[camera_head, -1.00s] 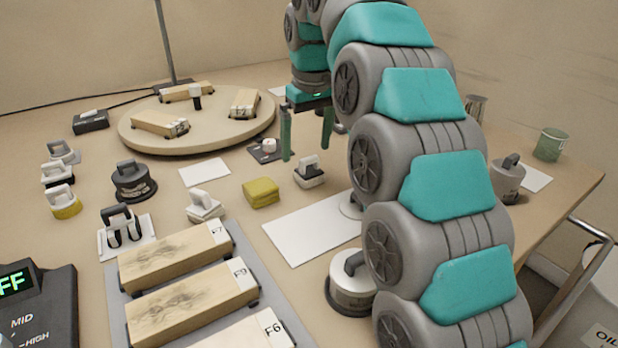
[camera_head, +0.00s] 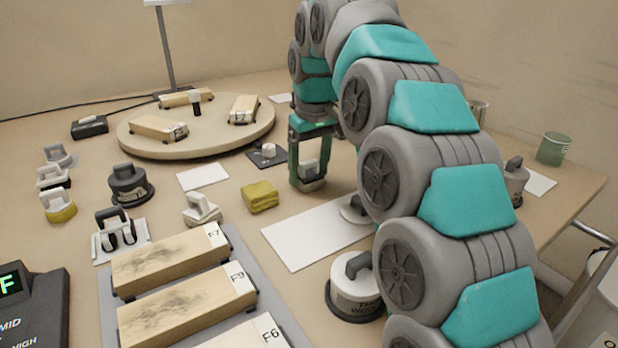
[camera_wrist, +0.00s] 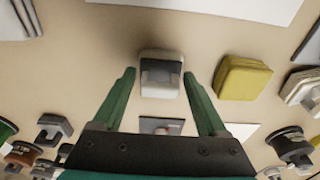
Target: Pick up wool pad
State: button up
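A small pad block (camera_head: 311,172) with a pale base and a grey handle sits on the bench. In the wrist view the same block (camera_wrist: 161,76) lies between the two green fingers. I cannot tell from the frames whether it is the wool pad. My gripper (camera_head: 308,168) is lowered around the block, and its fingertips (camera_wrist: 159,78) are apart with a gap on each side of it. A larger round pad (camera_head: 356,290) with a dark handle stands nearer me; its label is partly hidden and hard to read.
A folded yellow cloth (camera_head: 260,196) lies just left of the gripper. A white sheet (camera_head: 310,238) lies in front. A round turntable (camera_head: 200,148) holds wooden blocks behind. Several handled pads, such as a dark round one (camera_head: 128,190), stand at the left.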

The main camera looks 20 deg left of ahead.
aim_at(309, 161)
jog(key=c, duration=0.9)
jog(key=shift+r, duration=0.2)
jog(key=shift+w+r+p, duration=0.1)
jog(key=shift+r+p, duration=0.25)
jog(key=shift+r, duration=1.2)
jog(key=s+d, duration=0.3)
jog(key=s, duration=0.1)
jog(key=s+d+r+b, duration=0.1)
jog(key=s+d, duration=0.2)
jog(key=s, duration=0.1)
jog(key=s+d, duration=0.4)
jog(key=shift+s+r+b, duration=0.25)
jog(key=shift+s+b, duration=0.05)
jog(key=shift+b, duration=0.1)
jog(key=o, duration=0.8)
jog(key=c, duration=0.7)
